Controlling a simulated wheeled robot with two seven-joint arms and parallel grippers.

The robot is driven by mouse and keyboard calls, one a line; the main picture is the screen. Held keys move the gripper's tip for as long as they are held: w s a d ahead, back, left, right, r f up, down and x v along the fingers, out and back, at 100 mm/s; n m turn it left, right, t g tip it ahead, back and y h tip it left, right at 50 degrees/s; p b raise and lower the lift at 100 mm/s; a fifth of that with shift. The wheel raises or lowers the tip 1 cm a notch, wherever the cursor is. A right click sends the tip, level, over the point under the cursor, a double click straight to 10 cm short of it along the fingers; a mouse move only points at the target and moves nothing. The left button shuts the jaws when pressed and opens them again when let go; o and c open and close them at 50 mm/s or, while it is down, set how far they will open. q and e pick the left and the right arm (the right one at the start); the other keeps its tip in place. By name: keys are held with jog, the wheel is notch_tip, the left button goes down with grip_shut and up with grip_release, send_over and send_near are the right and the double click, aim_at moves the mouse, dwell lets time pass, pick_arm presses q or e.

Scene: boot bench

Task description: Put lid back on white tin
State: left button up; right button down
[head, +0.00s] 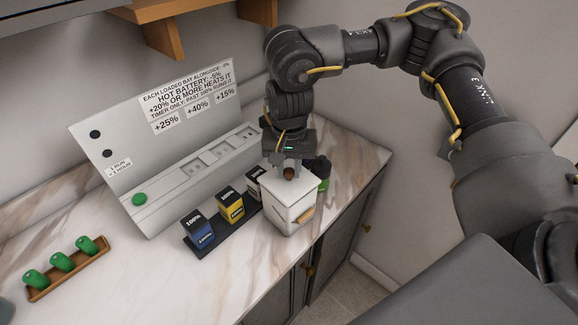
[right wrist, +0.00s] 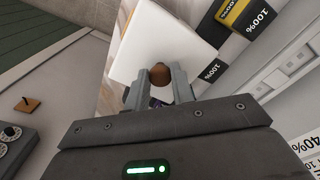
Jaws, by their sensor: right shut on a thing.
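My right gripper (head: 289,167) points down and is shut on the knob. The right wrist view shows the knob (right wrist: 159,75) between the two fingers (right wrist: 158,88), with the white lid (right wrist: 152,40) around it. My left gripper is not in view.
A black rack (head: 211,246) with blue, yellow and white batteries stands just left of the tin. A dark object with green (head: 323,172) stands behind it at right. A grey charger panel (head: 150,175) leans behind. A wooden tray (head: 68,270) holds green pieces. The front middle counter is clear.

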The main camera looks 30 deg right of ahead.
jog(key=c, duration=0.6)
grip_release()
jog(key=shift+c, duration=0.2)
jog(key=shift+r+p, duration=3.05)
jog(key=shift+r, duration=0.45)
grip_shut()
